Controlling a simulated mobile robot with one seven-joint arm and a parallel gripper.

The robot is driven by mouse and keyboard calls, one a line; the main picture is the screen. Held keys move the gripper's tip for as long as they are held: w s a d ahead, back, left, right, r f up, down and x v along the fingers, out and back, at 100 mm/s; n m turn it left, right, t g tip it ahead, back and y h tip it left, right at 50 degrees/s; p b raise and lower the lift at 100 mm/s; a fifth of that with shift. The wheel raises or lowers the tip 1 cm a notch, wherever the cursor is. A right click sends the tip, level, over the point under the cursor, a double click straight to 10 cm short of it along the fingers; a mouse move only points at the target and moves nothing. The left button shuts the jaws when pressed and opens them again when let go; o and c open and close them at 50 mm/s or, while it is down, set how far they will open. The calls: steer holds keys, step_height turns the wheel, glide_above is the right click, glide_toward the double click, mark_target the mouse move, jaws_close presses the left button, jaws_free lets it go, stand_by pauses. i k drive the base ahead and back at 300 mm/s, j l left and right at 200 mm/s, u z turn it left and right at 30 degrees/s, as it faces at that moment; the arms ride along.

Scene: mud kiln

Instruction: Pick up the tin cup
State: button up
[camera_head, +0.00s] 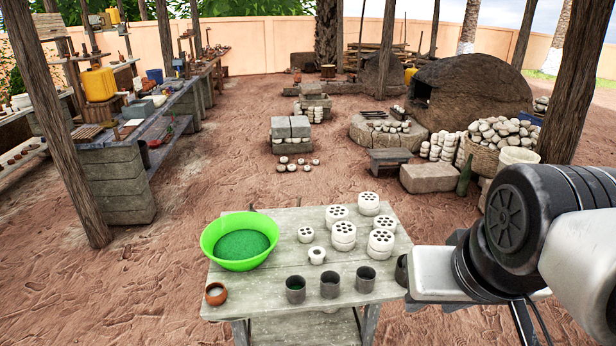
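Three dark grey tin cups stand upright in a row along the front of the wooden table: a left cup (295,289), a middle cup (330,285) and a right cup (365,280). The left cup shows something green inside. My gripper (432,274) is at the table's right edge, to the right of the cups and apart from these three. A dark rounded shape (402,272) shows at its left end. I cannot tell whether it is another cup or part of my gripper. My fingers are not clearly visible, so their opening cannot be told.
On the table (262,291) stand a bright green basin (211,236) with green contents, a small brown pot (216,294), a small white ring-shaped piece (317,255) and several white perforated blocks (343,236). Wooden posts (574,80) stand around. Sandy ground lies open to the left.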

mark_target(295, 285)
steer(key=i, duration=0.3)
steer(key=i+u, duration=0.4)
steer(key=i+l+u, duration=0.2)
steer(key=u, duration=1.45)
